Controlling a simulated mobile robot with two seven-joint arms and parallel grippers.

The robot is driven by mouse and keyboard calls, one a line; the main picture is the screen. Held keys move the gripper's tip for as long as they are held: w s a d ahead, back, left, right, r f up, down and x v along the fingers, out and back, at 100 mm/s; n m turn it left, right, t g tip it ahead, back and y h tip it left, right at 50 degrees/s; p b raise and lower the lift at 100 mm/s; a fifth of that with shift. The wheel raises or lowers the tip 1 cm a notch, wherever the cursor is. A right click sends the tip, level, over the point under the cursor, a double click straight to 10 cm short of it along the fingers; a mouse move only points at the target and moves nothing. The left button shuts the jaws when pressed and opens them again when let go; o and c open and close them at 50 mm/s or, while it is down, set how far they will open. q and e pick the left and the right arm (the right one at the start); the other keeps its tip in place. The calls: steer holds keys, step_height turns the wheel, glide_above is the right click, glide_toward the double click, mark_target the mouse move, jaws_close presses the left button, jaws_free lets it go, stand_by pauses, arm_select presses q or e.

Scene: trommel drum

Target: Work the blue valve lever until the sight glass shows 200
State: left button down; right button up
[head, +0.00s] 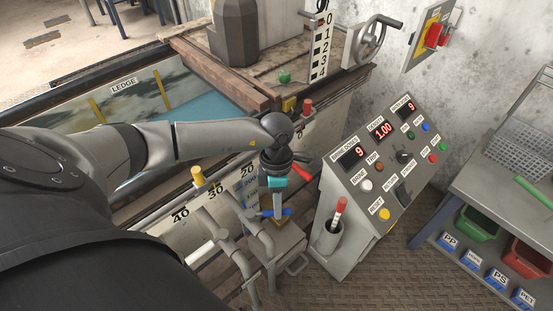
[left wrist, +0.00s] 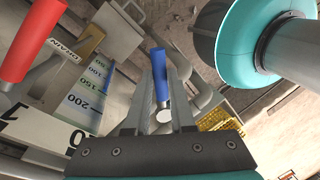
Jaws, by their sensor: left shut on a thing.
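The blue valve lever (left wrist: 159,72) stands between the two grey fingers of my left gripper (left wrist: 163,85) in the left wrist view. In the head view my left gripper (head: 279,205) points down at the valve beside the tank, shut on the lever, whose blue part (head: 287,212) shows low at the fingertips. The sight glass scale (left wrist: 88,98) with marks 50, 100, 150 and 200 is left of the lever in the left wrist view. In the head view it is partly behind my arm (head: 247,188). My right gripper is not in view.
A red handle (left wrist: 32,38) near a DRAIN label is close to my left gripper. Grey pipes (head: 262,238) stand beside the valve. A control panel (head: 385,160) with displays and buttons is to the right. A shelf with bins (head: 475,222) is at the far right.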

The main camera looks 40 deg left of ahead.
arm_select(q)
steer(key=shift+s+d+m, duration=0.1)
steer(key=shift+d+m, duration=0.05)
steer(key=shift+m, duration=0.15)
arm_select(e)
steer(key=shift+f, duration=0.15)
arm_select(q)
steer(key=c, duration=0.8)
jaws_free()
steer(key=shift+o, duration=0.2)
steer(key=shift+r, duration=0.4)
step_height(320, 180, up, 14)
steer(key=w+a+p, duration=0.1)
steer(key=w+p, duration=0.1)
steer(key=p, duration=0.4)
steer(key=shift+w+a, duration=0.15)
steer(key=shift+a, duration=0.25)
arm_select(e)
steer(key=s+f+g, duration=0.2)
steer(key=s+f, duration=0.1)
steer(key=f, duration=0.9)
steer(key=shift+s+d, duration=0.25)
arm_select(q)
steer(key=shift+r, duration=0.1)
